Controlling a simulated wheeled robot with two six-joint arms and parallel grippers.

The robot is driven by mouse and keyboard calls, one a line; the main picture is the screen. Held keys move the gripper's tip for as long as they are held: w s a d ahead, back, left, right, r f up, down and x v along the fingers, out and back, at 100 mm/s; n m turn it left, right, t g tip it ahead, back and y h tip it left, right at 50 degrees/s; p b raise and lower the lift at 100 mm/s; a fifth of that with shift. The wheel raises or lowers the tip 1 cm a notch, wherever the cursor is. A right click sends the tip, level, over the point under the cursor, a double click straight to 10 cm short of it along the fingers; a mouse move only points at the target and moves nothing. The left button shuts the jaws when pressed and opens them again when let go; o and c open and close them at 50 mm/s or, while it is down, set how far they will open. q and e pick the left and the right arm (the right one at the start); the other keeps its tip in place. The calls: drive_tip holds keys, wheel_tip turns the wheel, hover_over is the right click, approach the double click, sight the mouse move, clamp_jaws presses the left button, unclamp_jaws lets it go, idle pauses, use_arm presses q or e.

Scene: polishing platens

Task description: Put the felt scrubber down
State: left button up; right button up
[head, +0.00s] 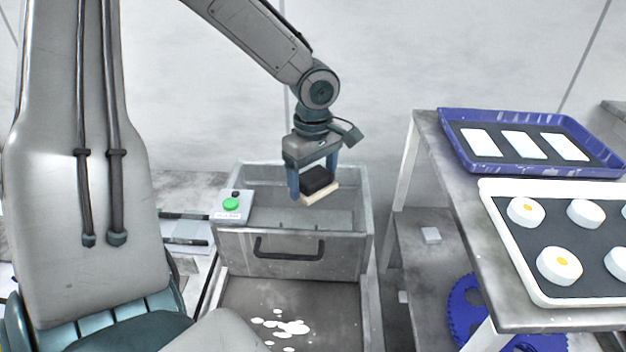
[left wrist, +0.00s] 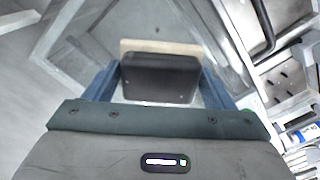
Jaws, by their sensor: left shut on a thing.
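The felt scrubber (head: 318,184) has a dark block on top and a pale cream pad underneath. My left gripper (head: 314,180) is shut on it, with a blue finger on either side of the dark block. In the head view it hangs over the open grey metal bin (head: 291,255). Whether the pad touches anything below is hard to tell; it appears apart from the bin's floor. In the left wrist view the scrubber (left wrist: 160,76) sits between the two blue fingers, its pale edge showing beyond the dark block. My right gripper is not in view.
A green button box (head: 231,205) sits at the bin's left corner. White spots lie on the grey surface in front. At right, a table (head: 455,200) carries a blue tray (head: 455,150) with white rectangles and a white tray (head: 490,190) with round white pucks. A blue ringed part (head: 465,312) lies below.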

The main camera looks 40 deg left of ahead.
sight(313, 174)
use_arm(q)
drive_tip(key=shift+w+a+f, duration=0.1)
drive_tip(key=shift+w+f, duration=0.05)
drive_tip(key=shift+f, duration=0.95)
drive_tip(key=shift+f, duration=0.15)
drive_tip(key=o, duration=1.1)
drive_tip(key=shift+c, duration=0.2)
wheel_tip(313, 174, up, 12)
drive_tip(key=shift+r+b, duration=0.25)
drive_tip(key=shift+b, duration=0.1)
